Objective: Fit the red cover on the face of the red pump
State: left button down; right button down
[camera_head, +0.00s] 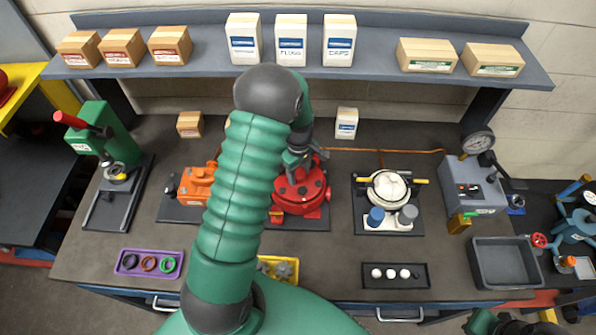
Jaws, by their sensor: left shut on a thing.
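The red pump (313,212) stands on a dark mat in the middle of the bench, partly hidden by my left arm. A round red piece with dark spots, seemingly the red cover (297,193), is at the pump's upper face. My left gripper (301,165) is directly above it, pointing down, and is shut on it. I cannot tell whether the cover touches the pump face or is just above it. Part of my right arm, green and dark, shows at the bottom right edge; its jaws cannot be made out.
An orange unit (196,184) stands left of the pump, and a white round unit (388,187) right of it. A purple tray of rings (119,263), a black tray (395,283) and a grey bin (505,284) line the front. A green press (116,140) stands at left.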

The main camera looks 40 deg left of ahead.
pick_arm(q)
jog(key=shift+f, duration=0.3)
dwell(0.5)
jog(key=c, duration=0.9)
grip_release()
jog(key=shift+d, duration=0.1)
jog(key=shift+o, duration=1.1)
jog(key=shift+s, duration=0.1)
jog(key=shift+d+f, duration=0.1)
notch_tip(320, 180, up, 3)
jog(key=shift+f+p, duration=0.1)
jog(key=shift+p, duration=0.8)
notch_tip(320, 180, up, 4)
jog(key=p, duration=0.2)
jog(key=shift+f+p, duration=0.25)
jog(key=shift+p, duration=0.15)
jog(key=shift+f, duration=0.1)
